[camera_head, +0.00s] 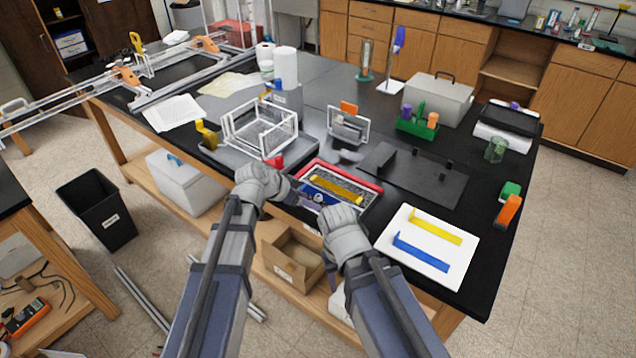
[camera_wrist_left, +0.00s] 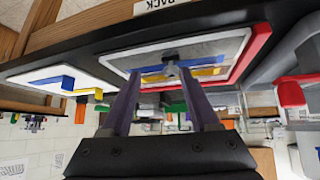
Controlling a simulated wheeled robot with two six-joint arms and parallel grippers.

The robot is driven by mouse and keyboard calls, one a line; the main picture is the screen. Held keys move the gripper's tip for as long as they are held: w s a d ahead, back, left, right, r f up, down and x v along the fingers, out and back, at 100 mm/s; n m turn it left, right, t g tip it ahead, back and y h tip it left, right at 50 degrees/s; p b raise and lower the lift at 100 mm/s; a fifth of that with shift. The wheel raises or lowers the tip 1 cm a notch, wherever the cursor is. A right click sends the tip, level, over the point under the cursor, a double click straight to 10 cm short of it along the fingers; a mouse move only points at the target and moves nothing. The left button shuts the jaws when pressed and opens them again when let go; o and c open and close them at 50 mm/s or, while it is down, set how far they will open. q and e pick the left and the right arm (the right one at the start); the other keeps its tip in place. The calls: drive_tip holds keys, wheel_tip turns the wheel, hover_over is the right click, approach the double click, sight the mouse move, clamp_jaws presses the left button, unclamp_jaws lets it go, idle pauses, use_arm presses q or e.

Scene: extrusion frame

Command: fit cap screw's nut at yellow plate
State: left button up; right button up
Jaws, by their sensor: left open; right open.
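A yellow plate (camera_head: 338,188) lies in a red-rimmed tray (camera_head: 367,184) at the table's front edge. In the left wrist view, which looks upside down, the yellow plate (camera_wrist_left: 207,72) lies beside a blue strip. A small dark piece (camera_wrist_left: 169,67) shows between my left fingertips; I cannot tell whether it is the nut or the cap screw. My left gripper (camera_head: 303,193) is open at the tray's near left; its two fingers (camera_wrist_left: 165,82) stand apart. My right gripper (camera_head: 318,204) is open close beside it, its fingertips partly hidden at the tray's front edge.
A white mat (camera_head: 394,247) with a yellow and a blue bracket lies to the right. A dark flat plate (camera_head: 425,178) lies behind it. A white wire frame (camera_head: 260,130) stands behind left, with a red object (camera_head: 275,162) near my left gripper. An open cardboard box (camera_head: 291,258) sits below.

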sight(318, 196)
use_arm(q)
drive_tip(key=shift+t, duration=0.4)
drive_tip(key=shift+w+d+f+b, duration=0.55)
drive_tip(key=shift+w+f+b, duration=0.1)
drive_tip(key=shift+w+b, duration=0.25)
drive_tip(key=shift+w+d+f+b, duration=0.6)
drive_tip(key=shift+w+b, duration=0.2)
drive_tip(key=shift+b, duration=0.2)
drive_tip(key=shift+w+d+f+b, duration=0.55)
drive_tip(key=shift+w+f+b, duration=0.1)
drive_tip(key=shift+w+b, duration=0.25)
drive_tip(key=shift+s, duration=0.1)
use_arm(e)
wheel_tip(318, 196, down, 5)
drive_tip(key=shift+r, duration=0.15)
use_arm(q)
drive_tip(key=shift+r, duration=0.1)
clamp_jaws()
